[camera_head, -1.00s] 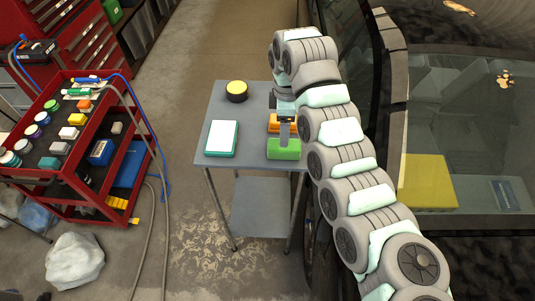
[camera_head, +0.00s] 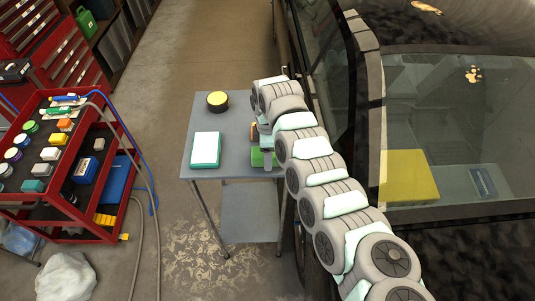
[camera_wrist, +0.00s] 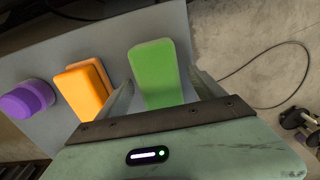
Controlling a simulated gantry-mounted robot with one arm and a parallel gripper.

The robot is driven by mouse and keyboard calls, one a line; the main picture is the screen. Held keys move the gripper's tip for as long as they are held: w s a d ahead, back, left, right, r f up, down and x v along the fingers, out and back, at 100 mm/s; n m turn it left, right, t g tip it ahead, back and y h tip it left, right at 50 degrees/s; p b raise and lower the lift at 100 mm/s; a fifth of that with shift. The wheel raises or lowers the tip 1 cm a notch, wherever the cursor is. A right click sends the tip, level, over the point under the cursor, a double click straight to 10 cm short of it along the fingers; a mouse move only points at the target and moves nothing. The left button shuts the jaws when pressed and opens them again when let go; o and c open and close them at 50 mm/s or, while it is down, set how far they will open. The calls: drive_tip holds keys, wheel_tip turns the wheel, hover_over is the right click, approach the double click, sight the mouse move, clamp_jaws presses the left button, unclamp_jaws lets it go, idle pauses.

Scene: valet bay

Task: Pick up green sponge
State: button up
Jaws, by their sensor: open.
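The green sponge (camera_head: 257,158) lies near the front right of the grey cart top (camera_head: 232,130), partly hidden by my gripper (camera_head: 266,156) in the head view. In the wrist view, the green sponge (camera_wrist: 155,68) is a long block standing out between the two fingers of my gripper (camera_wrist: 162,84). The fingers are apart, one on each side of it. A gap shows at the right finger; the left finger is close to the sponge's edge, and I cannot tell whether it touches.
Orange blocks (camera_wrist: 84,90) lie just left of the left finger in the wrist view, with a purple round item (camera_wrist: 28,98) beyond. A white-and-teal pad (camera_head: 205,148) and a yellow-topped black tin (camera_head: 217,100) share the cart top. A car (camera_head: 350,90) stands close on the right.

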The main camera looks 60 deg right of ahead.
drive_tip(key=shift+f, duration=0.15)
drive_tip(key=shift+c, duration=0.4)
drive_tip(key=c, duration=1.4)
